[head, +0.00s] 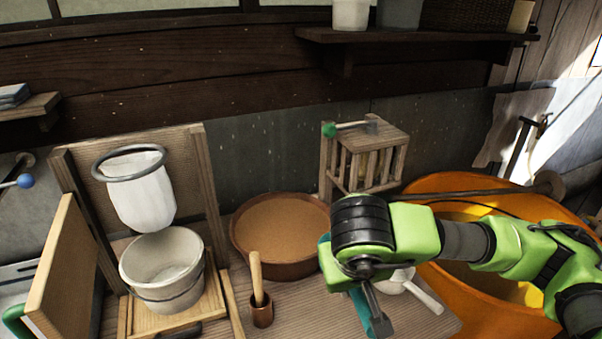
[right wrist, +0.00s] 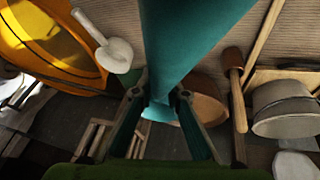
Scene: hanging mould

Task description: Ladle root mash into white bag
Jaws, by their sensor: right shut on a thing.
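The white bag (head: 143,195) hangs open from a grey ring in a wooden frame, above a pale bucket (head: 165,272). The wide brown bowl of root mash (head: 283,228) stands right of it; part shows in the right wrist view (right wrist: 207,106). A small brown cup with a wooden handle (head: 260,292) stands in front of the bowl. My right gripper (right wrist: 160,100) is shut on a long teal thing (right wrist: 185,45), whose full shape I cannot tell. In the head view it is right of the bowl, partly hiding the teal thing (head: 378,322). My left gripper is not in view.
A white scoop (right wrist: 115,52) lies beside a large orange tub (head: 450,184) on the right. A slatted wooden box (head: 365,150) with a green-knobbed lever stands behind. A wooden board (head: 60,265) stands at left. A shelf (head: 410,38) holds pots above.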

